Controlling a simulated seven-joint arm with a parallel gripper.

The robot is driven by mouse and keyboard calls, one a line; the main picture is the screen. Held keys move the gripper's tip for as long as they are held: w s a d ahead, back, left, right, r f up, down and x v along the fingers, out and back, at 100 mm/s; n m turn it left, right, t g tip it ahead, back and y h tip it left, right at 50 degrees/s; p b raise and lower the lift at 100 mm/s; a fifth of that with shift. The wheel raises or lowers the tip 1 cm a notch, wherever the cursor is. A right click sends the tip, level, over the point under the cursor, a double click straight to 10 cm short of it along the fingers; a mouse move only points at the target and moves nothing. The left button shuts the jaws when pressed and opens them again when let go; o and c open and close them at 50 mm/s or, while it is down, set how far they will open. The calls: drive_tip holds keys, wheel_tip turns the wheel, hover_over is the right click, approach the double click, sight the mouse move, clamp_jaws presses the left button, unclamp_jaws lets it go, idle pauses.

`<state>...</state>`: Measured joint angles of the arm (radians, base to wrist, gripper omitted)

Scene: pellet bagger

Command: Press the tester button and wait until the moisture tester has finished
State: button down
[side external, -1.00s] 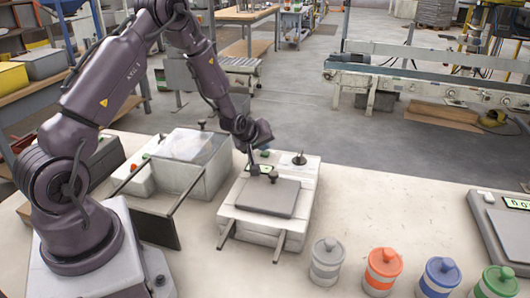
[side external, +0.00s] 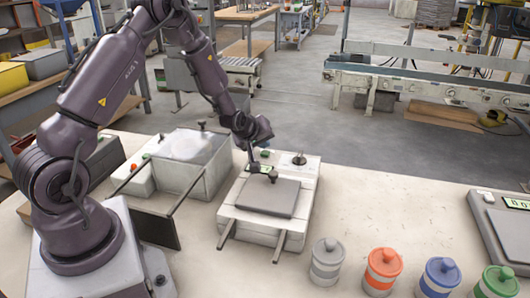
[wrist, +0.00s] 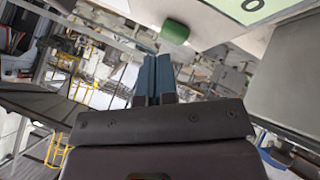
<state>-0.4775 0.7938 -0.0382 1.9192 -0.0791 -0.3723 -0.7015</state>
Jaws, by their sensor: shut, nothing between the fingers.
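The moisture tester appears to be the white machine (side external: 228,208) at the centre of the bench, with a flat grey lid (side external: 268,196) lying shut on top. A green button (side external: 265,153) sits near its back edge, beside a small lit green display (side external: 258,169). In the wrist view the green button (wrist: 173,32) is just beyond my fingertips, with part of the display (wrist: 250,8) at the top right. My gripper (side external: 251,172) is shut and empty, tilted over the tester's back left part. I cannot tell whether the fingertips touch the tester.
Lidded jars in grey (side external: 326,262), orange (side external: 383,270), blue (side external: 439,278) and green (side external: 496,284) line the front right. A device with a display (side external: 505,225) stands at far right. Bench between is clear.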

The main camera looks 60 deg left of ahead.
sight(263, 152)
drive_tip(key=shift+r, duration=0.25)
drive_tip(key=shift+r, duration=0.1)
drive_tip(key=shift+r, duration=2.45)
drive_tip(key=shift+f, duration=0.1)
